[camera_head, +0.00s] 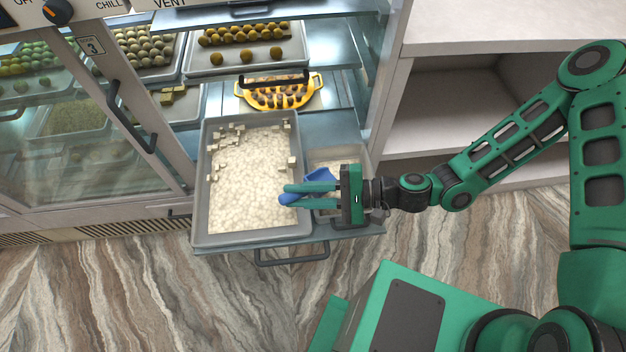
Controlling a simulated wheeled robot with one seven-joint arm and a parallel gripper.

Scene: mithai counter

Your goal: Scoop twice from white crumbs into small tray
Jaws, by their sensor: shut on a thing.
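The white crumbs (245,175) fill a large grey tray (201,215) on the pulled-out lower shelf, with several pale cubes along the edges. The small tray (368,156) stands to its right, with some pale stuff in its back part; my gripper hides much of it. My gripper (290,194) reaches in from the right, over the small tray, with its fingertips above the right edge of the large tray. It is shut on a blue scoop (319,175). The fingers cover part of the scoop, and I cannot tell whether it carries crumbs.
A yellow platter (318,82) of dark sweets stands behind the trays. Trays of round sweets (246,34) fill the shelves above. A glass door with a black handle (151,141) is at left. Open white shelving (450,95) is at right.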

